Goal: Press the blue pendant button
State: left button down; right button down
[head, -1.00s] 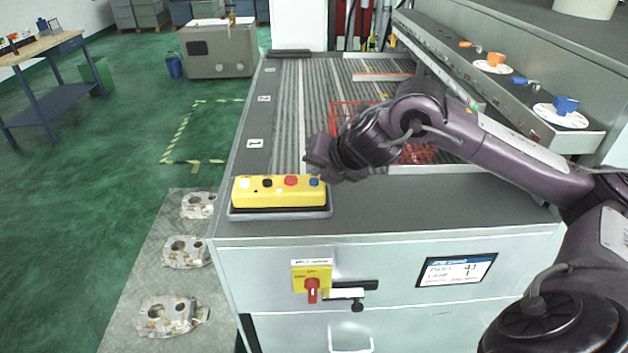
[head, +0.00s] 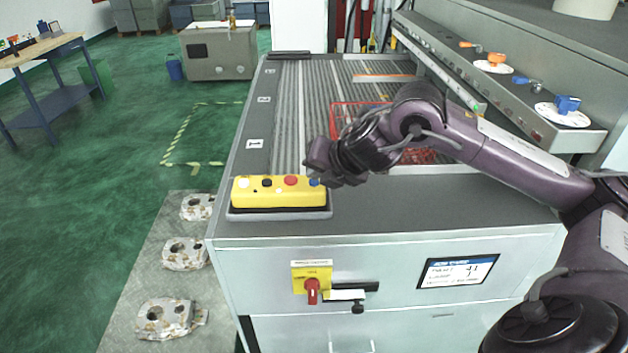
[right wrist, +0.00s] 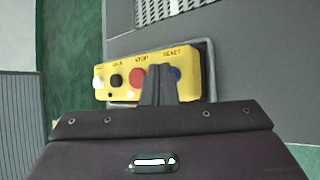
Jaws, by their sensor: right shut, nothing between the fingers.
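The yellow pendant (head: 278,197) lies in a grey holder at the near left corner of the grey cabinet top. Its buttons run white, black, red and blue from left to right. The blue button (head: 314,182) is at the right end, and it also shows in the right wrist view (right wrist: 174,75), partly hidden behind the fingers. My right gripper (head: 318,172) is shut and empty, just above and beside the blue button. In the right wrist view its fingertips (right wrist: 157,68) overlap the space between the red and blue buttons. I cannot tell whether they touch. My left gripper is not in view.
A slatted bed with a red wire basket (head: 345,117) lies behind my right arm. A panel with orange and blue knobs (head: 567,104) runs along the right. A red rotary switch (head: 312,290) is on the cabinet front. Castings (head: 184,254) lie on the floor mat at left.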

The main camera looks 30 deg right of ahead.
aim_at(317, 187)
jog(key=shift+f, duration=0.25)
dwell(0.3)
jog(key=shift+r+p, duration=0.7)
jog(key=shift+r, duration=0.25)
notch_tip(317, 187, up, 5)
jog(key=p, duration=0.4)
jog(key=shift+p, duration=0.3)
jog(key=shift+f, duration=0.1)
